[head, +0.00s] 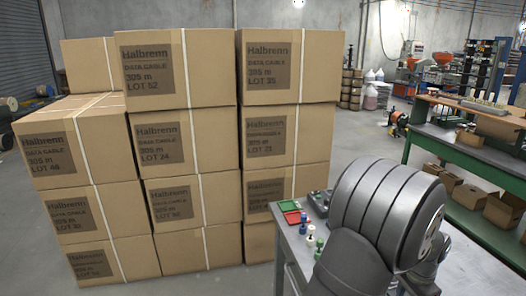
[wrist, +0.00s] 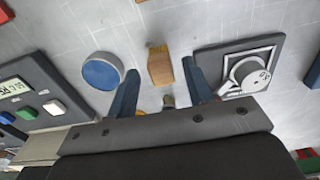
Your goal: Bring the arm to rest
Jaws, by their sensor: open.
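My gripper (wrist: 160,66) shows in the wrist view with its two blue fingers spread wide apart and nothing held. It hangs over a light grey bench top (wrist: 215,22). A small wooden block (wrist: 160,68) lies on the bench, seen between the fingers but not gripped. My own grey arm links fill the right middle of the head view, bent over the bench (head: 297,250). They hide the gripper in that view.
In the wrist view, a blue-topped round piece (wrist: 102,72) and a button panel (wrist: 40,95) lie left, a dial device (wrist: 248,72) right. In the head view, stacked cartons (head: 185,140) stand left of the bench; a green workbench (head: 460,150) stands right.

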